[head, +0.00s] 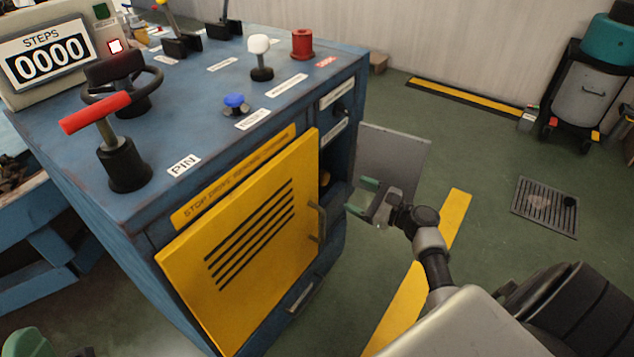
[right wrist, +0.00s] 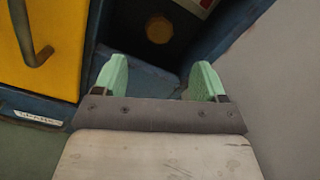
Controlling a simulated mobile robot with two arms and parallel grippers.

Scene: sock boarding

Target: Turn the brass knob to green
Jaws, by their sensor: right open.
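The brass knob (right wrist: 159,29) is a round, dull gold disc at the back of a dark blue recess in the right wrist view. In the head view only a small orange-gold bit of it (head: 325,178) shows at the recess opening. My right gripper (head: 360,198) is open and empty at the right side of the blue cabinet. In the right wrist view its green fingertips (right wrist: 156,80) point into the recess, apart from the knob, which lies ahead and between them. A green part at the bottom left looks like my left gripper (head: 30,342), mostly cut off.
A grey open panel (head: 405,160) stands right of the recess. The yellow slatted door (head: 245,245) with its handle (head: 317,222) is to the left. The blue cabinet top (head: 205,120) carries levers and buttons.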

